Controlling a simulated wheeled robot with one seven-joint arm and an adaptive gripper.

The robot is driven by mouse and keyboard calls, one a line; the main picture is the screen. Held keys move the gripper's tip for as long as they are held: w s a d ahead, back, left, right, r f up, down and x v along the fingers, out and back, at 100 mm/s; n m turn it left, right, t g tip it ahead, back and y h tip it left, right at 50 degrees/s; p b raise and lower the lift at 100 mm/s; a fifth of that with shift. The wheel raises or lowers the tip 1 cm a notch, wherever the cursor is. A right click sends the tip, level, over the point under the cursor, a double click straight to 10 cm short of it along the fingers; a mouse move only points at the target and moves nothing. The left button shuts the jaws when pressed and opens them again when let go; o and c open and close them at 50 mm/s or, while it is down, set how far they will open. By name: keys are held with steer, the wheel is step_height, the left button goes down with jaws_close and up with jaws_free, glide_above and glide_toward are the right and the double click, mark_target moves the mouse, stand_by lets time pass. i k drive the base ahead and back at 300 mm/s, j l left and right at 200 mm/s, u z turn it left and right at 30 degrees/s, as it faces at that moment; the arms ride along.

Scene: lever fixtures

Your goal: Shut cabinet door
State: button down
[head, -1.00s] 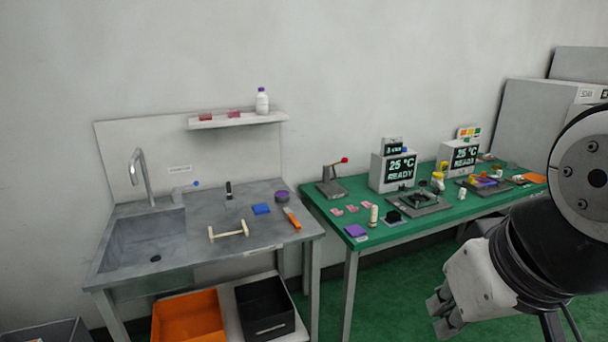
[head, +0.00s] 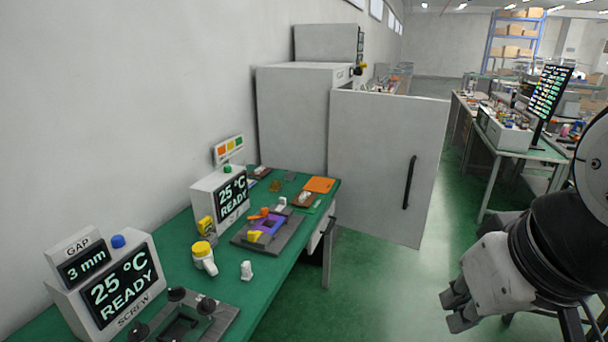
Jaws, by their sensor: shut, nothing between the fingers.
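The cabinet (head: 292,118) is a grey box against the left wall, beyond the green workbench. Its door (head: 375,160) stands wide open, swung out into the room. A black vertical bar handle (head: 409,183) is on the face turned toward me, near the door's right edge. The cabinet's opening is hidden behind the door. My gripper (head: 452,312) is at the lower right, shut and empty. It is nearer to me than the door and apart from it.
The green workbench (head: 180,256) runs along the left wall with READY display boxes (head: 120,280) and small parts. Another bench (head: 530,150) with a dark screen (head: 549,92) stands at the right. Green floor (head: 350,290) is clear between me and the door.

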mark_target(385, 150)
steer(key=i+z, duration=0.3)
steer(key=i, duration=0.7)
steer(key=i+l, duration=0.1)
steer(key=i, duration=0.85)
